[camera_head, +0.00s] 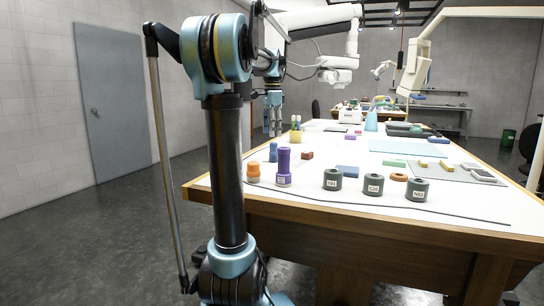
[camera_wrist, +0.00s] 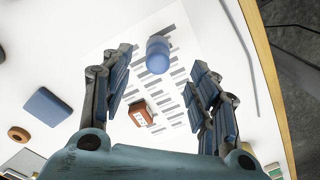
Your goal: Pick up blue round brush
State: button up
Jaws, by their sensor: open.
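The blue round brush, seen as a short blue cylinder (camera_head: 273,152), stands at the left of the white table top, behind a purple piece. In the wrist view the blue cylinder (camera_wrist: 158,56) lies between the tips of my gripper (camera_wrist: 161,60), seen from above over a printed sheet. My gripper is open, with one finger at each side and nothing held. The brush appears below or beyond the fingertips; I see no contact. A red-brown labelled block (camera_wrist: 141,114) shows between the fingers, nearer the palm.
A purple cylinder (camera_head: 283,168) and an orange piece (camera_head: 253,172) stand near the brush. Several dark labelled cylinders, including one (camera_head: 333,180), line the front. A blue block (camera_wrist: 47,107) lies left of my fingers. The table edge (camera_wrist: 262,60) runs along the right.

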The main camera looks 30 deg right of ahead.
aim_at(273, 150)
notch_tip(273, 150, down, 4)
jog(key=shift+r, duration=0.1)
jog(key=shift+d+f, duration=0.15)
jog(key=shift+f, duration=1.15)
jog(key=shift+d+f, duration=0.15)
jog(key=shift+f, duration=1.15)
jog(key=c, duration=1.2)
